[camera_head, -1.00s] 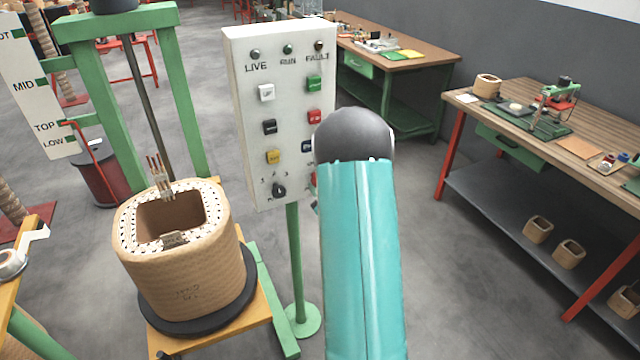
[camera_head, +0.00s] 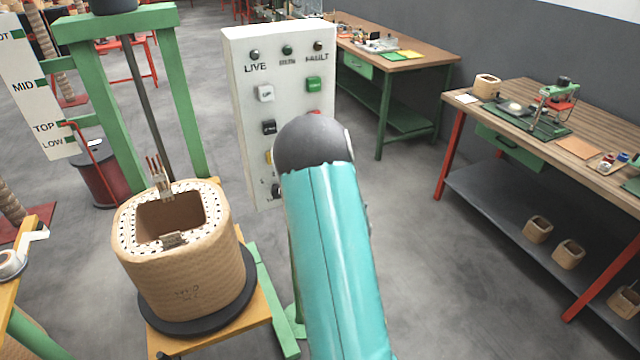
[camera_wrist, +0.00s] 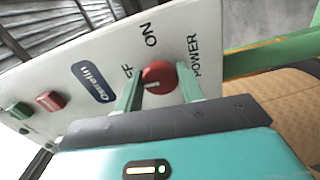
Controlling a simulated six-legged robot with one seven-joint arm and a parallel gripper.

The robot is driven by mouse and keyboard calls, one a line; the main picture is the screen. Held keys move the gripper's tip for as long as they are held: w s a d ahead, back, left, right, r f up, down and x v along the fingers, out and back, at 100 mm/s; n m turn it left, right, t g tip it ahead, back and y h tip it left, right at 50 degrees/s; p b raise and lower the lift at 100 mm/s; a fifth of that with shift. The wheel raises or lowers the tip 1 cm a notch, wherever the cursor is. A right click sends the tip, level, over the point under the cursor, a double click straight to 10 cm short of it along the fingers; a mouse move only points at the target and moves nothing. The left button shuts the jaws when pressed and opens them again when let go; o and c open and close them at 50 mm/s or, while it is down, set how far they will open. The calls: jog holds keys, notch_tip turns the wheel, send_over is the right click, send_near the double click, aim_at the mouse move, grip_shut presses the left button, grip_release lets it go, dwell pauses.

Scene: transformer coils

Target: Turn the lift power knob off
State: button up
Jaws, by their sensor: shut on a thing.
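The red power knob (camera_wrist: 158,72) is in the wrist view, on the white control panel (camera_wrist: 105,48) beside the words ON and POWER. A third word is partly covered, with only its end showing. My gripper (camera_wrist: 160,88) has one finger on each side of the knob and is shut on it. A pale mark shows on the knob's lower part. In the head view the white control box (camera_head: 240,110) stands on a green post. My arm covers its lower right part, so the knob and my gripper are hidden there.
A wound coil (camera_head: 185,265) stands on a black disc left of the box, below a green frame (camera_head: 185,90). A workbench (camera_head: 590,115) is at right; the floor between is clear.

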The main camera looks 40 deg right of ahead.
jog(key=shift+s+n, duration=0.1)
jog(key=shift+n, duration=0.4)
jog(key=o, duration=1)
jog(key=v, duration=1.3)
jog(key=shift+s+a, duration=0.15)
jog(key=shift+s, duration=0.2)
